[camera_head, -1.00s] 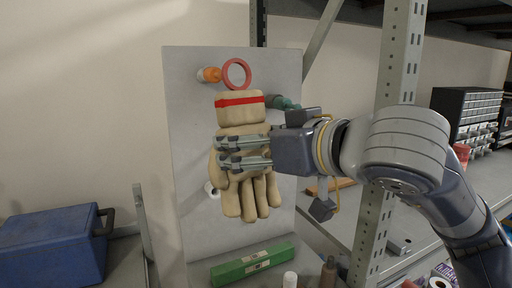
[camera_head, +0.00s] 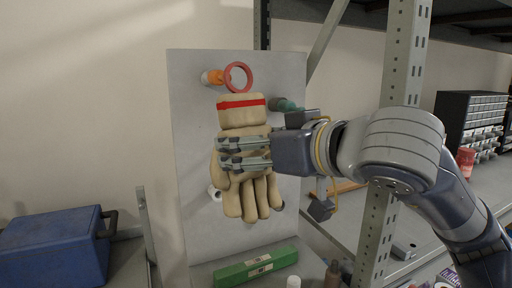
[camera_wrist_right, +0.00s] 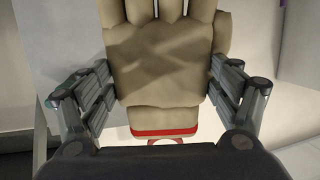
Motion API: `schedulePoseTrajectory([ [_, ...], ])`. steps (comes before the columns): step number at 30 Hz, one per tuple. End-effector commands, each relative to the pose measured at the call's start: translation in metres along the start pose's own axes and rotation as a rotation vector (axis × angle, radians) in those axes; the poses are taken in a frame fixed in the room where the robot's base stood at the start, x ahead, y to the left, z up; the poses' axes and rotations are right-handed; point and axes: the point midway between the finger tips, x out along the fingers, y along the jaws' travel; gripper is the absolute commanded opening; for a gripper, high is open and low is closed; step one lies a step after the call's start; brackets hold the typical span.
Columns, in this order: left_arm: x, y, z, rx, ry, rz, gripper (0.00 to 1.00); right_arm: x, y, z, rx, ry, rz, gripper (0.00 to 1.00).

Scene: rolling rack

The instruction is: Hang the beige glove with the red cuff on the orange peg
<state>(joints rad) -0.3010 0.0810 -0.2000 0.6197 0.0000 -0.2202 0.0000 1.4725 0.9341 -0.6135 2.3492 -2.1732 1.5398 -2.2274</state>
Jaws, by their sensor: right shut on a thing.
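The beige glove (camera_head: 241,196) hangs fingers down in my right gripper (camera_head: 243,152), which is shut on it across the palm. Its cuff has a red band (camera_head: 240,103), and a red ring (camera_head: 238,77) stands above the cuff. The orange peg (camera_head: 213,77) sticks out of the grey panel just left of the ring; I cannot tell whether the peg is inside the ring. In the right wrist view the glove (camera_wrist_right: 165,60) lies between the two fingers, with the red band low in the picture. My left gripper is not in view.
A teal peg (camera_head: 285,104) is right of the cuff, and a white peg (camera_head: 214,193) is partly behind the glove. The panel (camera_head: 190,130) stands behind them. A green box (camera_head: 256,266) lies below. A rack upright (camera_head: 402,70) is close to my right arm. A blue case (camera_head: 50,248) is at left.

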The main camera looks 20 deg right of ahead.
Motion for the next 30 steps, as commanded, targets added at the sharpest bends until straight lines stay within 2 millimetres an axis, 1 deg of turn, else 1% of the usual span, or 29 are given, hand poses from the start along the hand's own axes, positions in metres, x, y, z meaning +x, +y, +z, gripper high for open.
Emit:
schedulePoseTrajectory([
  [12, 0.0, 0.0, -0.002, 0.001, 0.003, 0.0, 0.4, 0.001, 0.0, -0.001, 0.001, 0.0, 0.0, 0.58],
  [30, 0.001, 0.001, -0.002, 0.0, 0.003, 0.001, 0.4, 0.024, 0.005, -0.005, 0.001, -0.001, 0.0, 0.58],
])
